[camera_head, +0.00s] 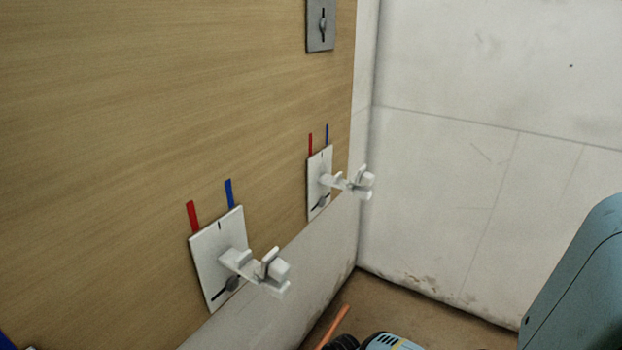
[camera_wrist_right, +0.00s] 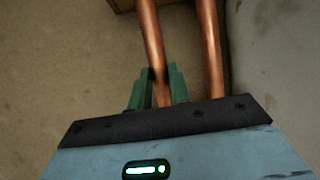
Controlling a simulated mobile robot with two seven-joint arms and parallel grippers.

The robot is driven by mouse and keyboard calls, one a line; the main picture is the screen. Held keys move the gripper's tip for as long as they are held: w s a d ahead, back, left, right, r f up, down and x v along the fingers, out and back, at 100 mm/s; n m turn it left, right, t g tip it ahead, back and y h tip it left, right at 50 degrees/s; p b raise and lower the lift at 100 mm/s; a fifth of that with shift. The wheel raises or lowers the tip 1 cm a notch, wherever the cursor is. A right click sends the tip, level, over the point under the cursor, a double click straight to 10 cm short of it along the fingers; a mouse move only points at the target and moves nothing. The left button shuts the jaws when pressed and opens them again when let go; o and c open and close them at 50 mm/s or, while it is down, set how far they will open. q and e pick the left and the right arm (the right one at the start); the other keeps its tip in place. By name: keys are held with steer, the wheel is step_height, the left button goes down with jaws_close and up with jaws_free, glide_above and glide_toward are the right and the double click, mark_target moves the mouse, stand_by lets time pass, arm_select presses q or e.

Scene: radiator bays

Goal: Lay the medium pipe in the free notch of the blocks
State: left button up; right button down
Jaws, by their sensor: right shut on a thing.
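Two white notched blocks stick out from white plates on the wooden wall in the head view, a nearer one (camera_head: 256,268) and a farther one (camera_head: 347,182). Each has upright prongs with gaps between them, and I see no pipe lying in them. My right gripper (camera_wrist_right: 158,72) is shut on a copper pipe (camera_wrist_right: 151,32) in the right wrist view. An orange-copper pipe length (camera_head: 334,325) shows low in the head view beside part of my right arm. I cannot tell the held pipe's size. My left gripper is not in view.
A second copper pipe (camera_wrist_right: 209,45) runs close to the right of the held one. A brown edge (camera_wrist_right: 122,4) shows at the top. Red (camera_head: 192,216) and blue (camera_head: 229,193) marks sit above the nearer plate. A grey plate (camera_head: 320,25) is higher up. White walls close the corner.

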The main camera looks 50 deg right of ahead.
steer(key=shift+f, duration=0.1)
steer(key=c, duration=1.2)
jaws_free()
steer(key=p+v, duration=0.4)
steer(key=v, duration=0.3)
steer(key=shift+r, duration=0.35)
steer(key=shift+d, duration=0.15)
